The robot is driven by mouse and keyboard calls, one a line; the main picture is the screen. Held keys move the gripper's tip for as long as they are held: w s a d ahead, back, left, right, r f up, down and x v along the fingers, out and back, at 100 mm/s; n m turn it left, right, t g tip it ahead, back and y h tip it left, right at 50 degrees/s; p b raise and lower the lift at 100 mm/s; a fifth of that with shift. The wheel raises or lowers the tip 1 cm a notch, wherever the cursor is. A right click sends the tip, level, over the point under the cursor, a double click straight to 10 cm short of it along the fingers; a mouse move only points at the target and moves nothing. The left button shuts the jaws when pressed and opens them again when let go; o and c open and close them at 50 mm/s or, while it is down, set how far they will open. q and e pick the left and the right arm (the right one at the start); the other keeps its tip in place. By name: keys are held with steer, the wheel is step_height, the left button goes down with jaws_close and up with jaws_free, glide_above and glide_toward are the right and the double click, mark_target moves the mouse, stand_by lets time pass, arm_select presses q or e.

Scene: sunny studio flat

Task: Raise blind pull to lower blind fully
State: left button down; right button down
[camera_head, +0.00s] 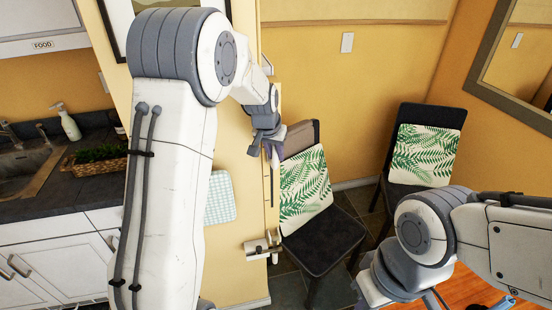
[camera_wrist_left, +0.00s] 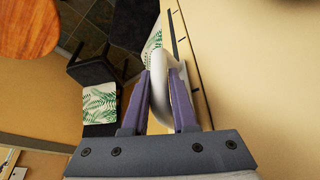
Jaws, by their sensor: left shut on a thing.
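My left gripper (camera_head: 266,146) is beside the edge of the yellow wall, in the upper middle of the head view. In the left wrist view my left gripper (camera_wrist_left: 161,76) has its two purple fingers on either side of a white, rounded blind pull (camera_wrist_left: 158,92). It is shut on the pull. The pull's lower part is hidden by the gripper body. In the head view the pull is not clear behind the fingers. The blind itself cannot be made out.
Two dark chairs with leaf-print cushions (camera_head: 306,188) (camera_head: 426,155) stand behind my left gripper. A metal wall fitting (camera_head: 262,246) sticks out below it. A counter with a sink (camera_head: 28,170) is at the left. A wooden round surface (camera_wrist_left: 28,28) shows in the wrist view.

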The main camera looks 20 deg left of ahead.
arm_select(q)
steer(key=shift+w+r, duration=0.15)
steer(key=shift+r, duration=0.25)
steer(key=c, duration=0.8)
jaws_free()
steer(key=shift+o, duration=0.5)
steer(key=shift+r, duration=0.1)
steer(key=b+v, duration=0.3)
steer(key=v, duration=0.7)
steer(key=shift+s, duration=0.25)
